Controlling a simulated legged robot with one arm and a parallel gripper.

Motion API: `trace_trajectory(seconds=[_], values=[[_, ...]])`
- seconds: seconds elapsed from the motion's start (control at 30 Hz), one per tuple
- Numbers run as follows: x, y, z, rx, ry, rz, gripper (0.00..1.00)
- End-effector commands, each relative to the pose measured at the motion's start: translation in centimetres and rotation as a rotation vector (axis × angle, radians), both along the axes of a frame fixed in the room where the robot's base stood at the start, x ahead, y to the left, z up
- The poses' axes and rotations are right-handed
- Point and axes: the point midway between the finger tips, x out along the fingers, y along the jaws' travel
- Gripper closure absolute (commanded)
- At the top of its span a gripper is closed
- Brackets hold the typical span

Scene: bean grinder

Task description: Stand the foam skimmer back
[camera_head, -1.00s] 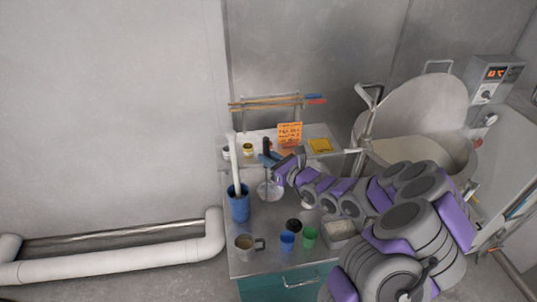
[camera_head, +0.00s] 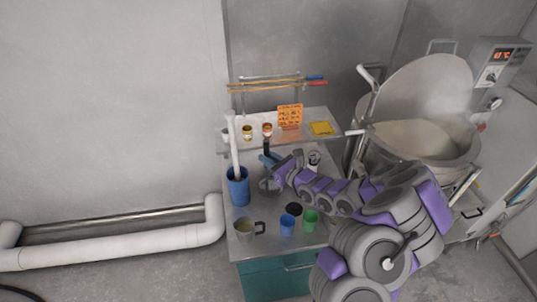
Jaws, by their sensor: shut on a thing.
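The foam skimmer (camera_head: 267,146) is in my gripper (camera_head: 269,160). Its dark handle points up and its round grey head (camera_head: 265,186) hangs below the jaws, partly hidden by my gripper. My gripper is shut on the handle, over the back part of the metal worktop. A tall blue container (camera_head: 239,192) stands just left of the skimmer head, with a long white paddle (camera_head: 235,150) upright in it. I cannot tell whether the head touches the worktop.
The raised shelf (camera_head: 291,133) behind holds small jars (camera_head: 247,132), an orange card (camera_head: 290,117) and a yellow pad (camera_head: 321,128). A grey mug (camera_head: 244,228), blue cup (camera_head: 287,224) and green cup (camera_head: 310,220) stand in front. A large open kettle (camera_head: 420,140) is at right.

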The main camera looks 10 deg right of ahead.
Motion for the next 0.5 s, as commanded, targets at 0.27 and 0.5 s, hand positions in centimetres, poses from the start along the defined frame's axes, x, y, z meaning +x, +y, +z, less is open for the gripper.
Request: trace_trajectory(seconds=[0.27,0.5], values=[[0.0,0.1,-2.6,0.001,0.001,0.001,1.0],[-0.1,0.1,-3.7,0.001,0.0,0.002,1.0]])
